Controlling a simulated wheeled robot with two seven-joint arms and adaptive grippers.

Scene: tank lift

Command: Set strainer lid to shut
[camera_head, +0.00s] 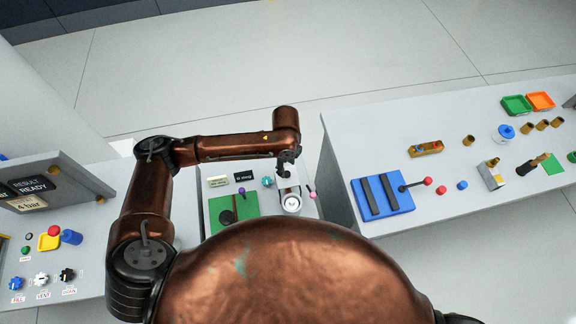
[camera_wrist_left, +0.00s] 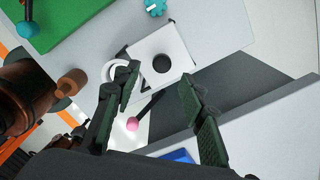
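The strainer (camera_head: 291,201) is a small white housing on the middle bench, with a round white ring at its front. In the left wrist view the white housing (camera_wrist_left: 173,44) shows a black round knob on its face and the white ring (camera_wrist_left: 113,70) beside it. A dark lever ends in a pink ball (camera_wrist_left: 132,124), which also shows in the head view (camera_head: 312,195). I cannot tell whether the lid is open or shut. My left gripper (camera_head: 288,166) hangs just behind and above the strainer. In the wrist view its fingers (camera_wrist_left: 162,102) are spread, with the lever between them, ungripped. My right gripper is not seen.
A green plate (camera_head: 222,212) with a purple-knobbed lever lies left of the strainer, near a teal knob (camera_head: 268,182). The right bench holds a blue plate (camera_head: 397,204) with a red-knobbed lever. A gap separates the two benches. A display (camera_head: 38,187) stands at left.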

